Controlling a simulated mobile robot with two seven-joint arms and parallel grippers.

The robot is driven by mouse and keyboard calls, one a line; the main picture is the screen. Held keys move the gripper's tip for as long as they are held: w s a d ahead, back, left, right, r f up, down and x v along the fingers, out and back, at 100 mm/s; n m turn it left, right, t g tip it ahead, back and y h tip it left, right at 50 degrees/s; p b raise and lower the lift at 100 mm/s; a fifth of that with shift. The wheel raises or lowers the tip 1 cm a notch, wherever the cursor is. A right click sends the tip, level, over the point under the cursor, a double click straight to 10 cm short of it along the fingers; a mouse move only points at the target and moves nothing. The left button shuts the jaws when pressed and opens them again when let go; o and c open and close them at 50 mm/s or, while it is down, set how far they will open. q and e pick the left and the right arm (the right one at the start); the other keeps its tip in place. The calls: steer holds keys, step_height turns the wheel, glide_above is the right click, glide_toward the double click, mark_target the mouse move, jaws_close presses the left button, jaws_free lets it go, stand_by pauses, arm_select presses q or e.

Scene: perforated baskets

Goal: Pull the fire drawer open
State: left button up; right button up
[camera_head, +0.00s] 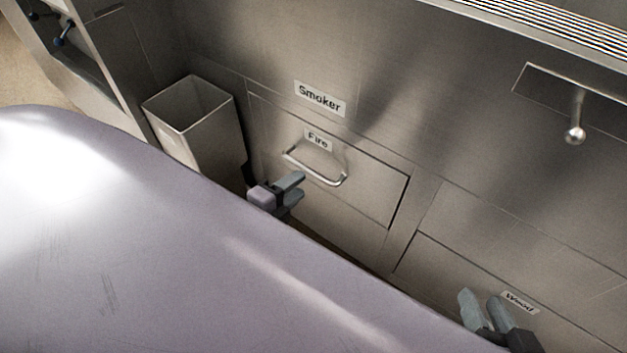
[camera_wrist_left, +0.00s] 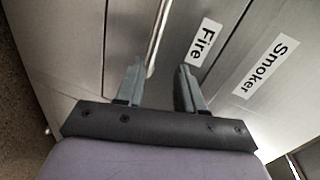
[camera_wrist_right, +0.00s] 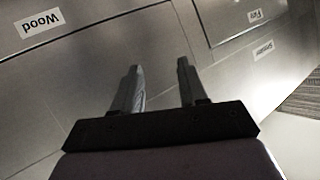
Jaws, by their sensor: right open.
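The fire drawer (camera_head: 375,195) is a steel front panel under a "Smoker" label and looks shut. It carries a "Fire" label (camera_head: 317,139) and a bar handle (camera_head: 316,176). My left gripper (camera_head: 300,186) is open just in front of the handle, near its lower side. In the left wrist view the handle (camera_wrist_left: 157,40) runs ahead between the lines of the two open fingers (camera_wrist_left: 160,75); whether it lies between the tips I cannot tell. My right gripper (camera_head: 480,298) is open and empty by the "Wood" label (camera_head: 519,301).
A grey open bin (camera_head: 200,130) stands left of the drawer. A knobbed lever (camera_head: 575,133) sticks out at the upper right. The "Wood" panel (camera_wrist_right: 70,60) lies ahead of my right gripper. A shelf (camera_head: 80,50) stands at the far left.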

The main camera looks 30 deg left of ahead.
mark_target(312, 175)
arm_select(q)
steer(key=shift+m, duration=0.6)
steer(key=b+x, duration=0.1)
steer(key=x, duration=0.1)
steer(key=b+x, duration=0.1)
steer(key=x, duration=0.2)
steer(key=f+b+x, duration=0.1)
steer(key=x, duration=0.2)
steer(key=shift+a+b, duration=0.2)
steer(key=shift+b, duration=0.2)
arm_select(e)
steer(key=shift+w+a+f+y, duration=0.1)
steer(key=shift+a+f+y, duration=0.55)
steer(key=shift+f, duration=0.1)
arm_select(q)
steer(key=shift+c, duration=0.4)
steer(key=shift+s, duration=0.15)
jaws_close()
